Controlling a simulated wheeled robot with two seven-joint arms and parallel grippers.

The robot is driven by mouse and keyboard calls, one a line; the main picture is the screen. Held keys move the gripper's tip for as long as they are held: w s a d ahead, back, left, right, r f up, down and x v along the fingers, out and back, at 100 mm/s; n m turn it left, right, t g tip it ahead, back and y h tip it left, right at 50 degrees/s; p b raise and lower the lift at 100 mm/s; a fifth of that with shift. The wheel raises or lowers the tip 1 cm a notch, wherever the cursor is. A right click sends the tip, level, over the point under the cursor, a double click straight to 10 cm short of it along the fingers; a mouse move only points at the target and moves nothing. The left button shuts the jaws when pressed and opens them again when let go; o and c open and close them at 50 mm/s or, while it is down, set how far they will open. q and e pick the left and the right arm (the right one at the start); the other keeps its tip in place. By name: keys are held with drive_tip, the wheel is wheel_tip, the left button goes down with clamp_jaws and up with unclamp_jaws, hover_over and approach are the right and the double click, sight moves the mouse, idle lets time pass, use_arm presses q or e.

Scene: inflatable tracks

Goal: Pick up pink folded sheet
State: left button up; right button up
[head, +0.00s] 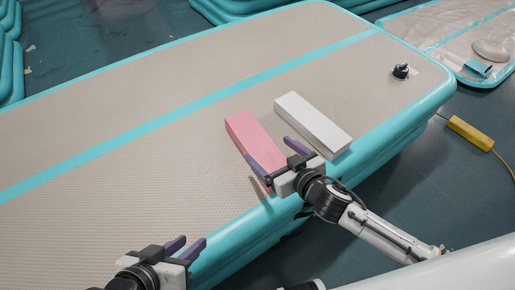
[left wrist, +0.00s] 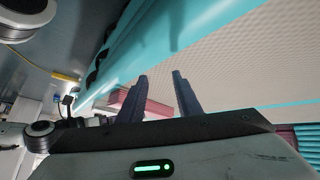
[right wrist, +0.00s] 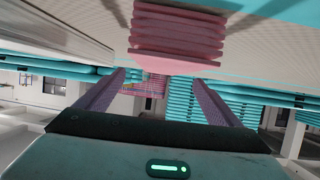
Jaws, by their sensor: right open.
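The pink folded sheet (head: 252,138) is a long, layered block lying flat on the beige top of the inflatable track, near its front edge. My right gripper (head: 268,151) is open over the near end of the pink sheet, its two purple fingers apart. In the right wrist view, the layered end of the pink sheet (right wrist: 178,35) shows just beyond the fingertips, with nothing held. My left gripper (head: 184,248) is at the lower left, away from the sheet. In the left wrist view its fingers (left wrist: 158,85) are apart and empty, with the pink sheet (left wrist: 155,108) partly hidden behind them.
A white folded block (head: 312,124) lies right beside the pink sheet, close to my right gripper. A small dark object (head: 401,71) sits at the track's far right corner. A yellow object (head: 470,133) lies on the floor. The track's left surface is clear.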

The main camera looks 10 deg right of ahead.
sight(256, 141)
use_arm(q)
drive_tip(key=shift+w+d+r+t+h+b, duration=0.35)
drive_tip(key=shift+d+r+h+b, duration=0.25)
drive_tip(key=shift+b, duration=0.6)
use_arm(e)
drive_tip(key=x, duration=0.5)
drive_tip(key=shift+s+a+f, duration=0.1)
drive_tip(key=shift+a+f, duration=0.1)
drive_tip(key=shift+a, duration=0.1)
use_arm(q)
drive_tip(key=shift+d+r, duration=0.15)
drive_tip(key=shift+r, duration=0.15)
use_arm(e)
drive_tip(key=shift+w+a, duration=0.1)
drive_tip(key=shift+w, duration=0.15)
drive_tip(key=shift+c, duration=0.5)
drive_tip(key=c, duration=1.4)
use_arm(q)
drive_tip(key=shift+r, duration=0.1)
use_arm(e)
drive_tip(key=shift+r, duration=0.15)
drive_tip(key=shift+c, duration=0.6)
